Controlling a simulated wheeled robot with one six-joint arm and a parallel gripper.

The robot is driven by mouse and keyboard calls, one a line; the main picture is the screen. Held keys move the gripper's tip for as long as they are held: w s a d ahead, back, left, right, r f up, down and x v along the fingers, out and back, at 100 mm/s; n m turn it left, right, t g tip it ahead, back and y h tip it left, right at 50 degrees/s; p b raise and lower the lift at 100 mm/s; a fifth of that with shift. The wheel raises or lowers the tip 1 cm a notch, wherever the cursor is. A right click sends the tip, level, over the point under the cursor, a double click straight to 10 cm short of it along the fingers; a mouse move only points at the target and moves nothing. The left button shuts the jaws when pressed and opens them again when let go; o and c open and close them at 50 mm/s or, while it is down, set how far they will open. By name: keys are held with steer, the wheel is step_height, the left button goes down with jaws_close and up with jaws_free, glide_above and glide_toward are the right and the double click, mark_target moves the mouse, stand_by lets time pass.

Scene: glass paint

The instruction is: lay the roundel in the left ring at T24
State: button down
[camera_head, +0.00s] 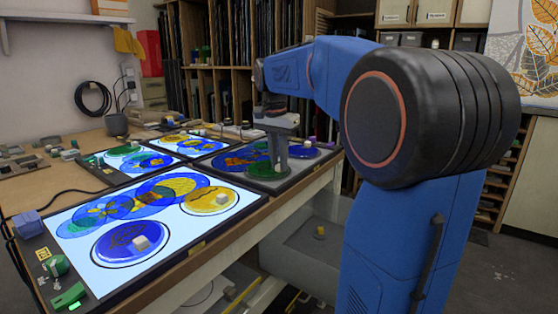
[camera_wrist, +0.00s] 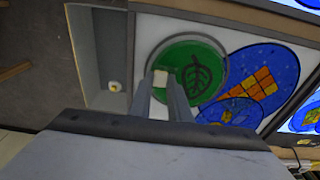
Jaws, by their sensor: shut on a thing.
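A green roundel (camera_wrist: 205,58) with a dark leaf drawing and a cream block on it shows in the wrist view. My gripper (camera_wrist: 163,84) has its fingers on either side of the cream block and is shut on it. In the head view my gripper (camera_head: 278,170) points down over the far right panel, with the green roundel (camera_head: 258,172) under it. A grey rim shows around the roundel, but I cannot tell whether it lies flat in a ring or is slightly above. No T24 label can be read.
Blue discs (camera_wrist: 262,75) lie beside the roundel. The near lit panel (camera_head: 80,272) holds a blue roundel (camera_head: 118,243) and a yellow roundel (camera_head: 200,202), each with a pale block. Another panel behind holds several coloured discs. A grey bin (camera_head: 305,245) stands below the bench edge.

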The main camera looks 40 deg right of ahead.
steer(key=c, duration=1.7)
jaws_free()
steer(key=shift+o, duration=0.2)
step_height(320, 180, up, 12)
steer(key=a, duration=0.1)
steer(key=shift+s+a, duration=0.2)
steer(key=shift+s, duration=0.05)
steer(key=shift+d, duration=0.1)
